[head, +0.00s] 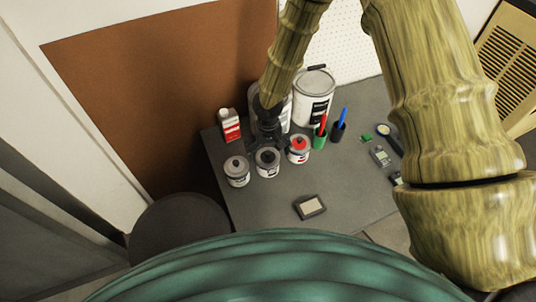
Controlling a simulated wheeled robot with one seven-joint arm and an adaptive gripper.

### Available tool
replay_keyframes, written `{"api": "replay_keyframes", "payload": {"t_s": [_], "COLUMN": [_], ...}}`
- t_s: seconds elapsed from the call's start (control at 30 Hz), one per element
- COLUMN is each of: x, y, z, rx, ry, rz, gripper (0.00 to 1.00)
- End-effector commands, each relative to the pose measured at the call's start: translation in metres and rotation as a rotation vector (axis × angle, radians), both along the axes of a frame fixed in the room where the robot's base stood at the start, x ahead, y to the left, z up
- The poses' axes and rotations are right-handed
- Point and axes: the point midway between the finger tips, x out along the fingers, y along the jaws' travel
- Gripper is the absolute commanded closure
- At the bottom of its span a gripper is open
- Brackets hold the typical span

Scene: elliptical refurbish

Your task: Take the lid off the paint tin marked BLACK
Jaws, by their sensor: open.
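Three small paint tins stand in a row near the front left of the grey table. The middle tin (267,163) has a dark centre on its top and is probably the BLACK one, but its label is too small to read. The left tin (237,172) has a grey top and the right tin (298,150) a red one. My gripper (267,140) is open, pointing down above and just behind the middle tin, close to its top. I cannot tell whether it touches the lid. My gripper and arm partly hide what stands behind.
Large white tins (314,97) stand behind, one mostly hidden by my arm. A red and white can (230,125) is at left. Green (320,138) and dark (337,131) cups hold red and blue items. A small framed block (310,207) lies in front; the table (270,200) around it is clear.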

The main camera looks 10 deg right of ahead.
Motion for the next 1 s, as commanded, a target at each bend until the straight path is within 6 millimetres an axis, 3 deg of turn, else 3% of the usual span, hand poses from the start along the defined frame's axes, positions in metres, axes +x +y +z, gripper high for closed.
{"api": "replay_keyframes", "payload": {"t_s": [0.43,0.73,0.87,1.0], "x": [-0.0004,-0.0005,-0.0009,-0.0016], "y": [0.0004,0.0003,0.0003,0.0003], "z": [-0.0116,-0.0115,-0.0121,-0.0131], "rx": [0.002,0.001,0.001,0.001], "ry": [0.000,0.000,0.001,0.003], "rz": [0.000,0.000,0.000,0.000], "gripper": [0.00,0.53,0.65,0.69]}}
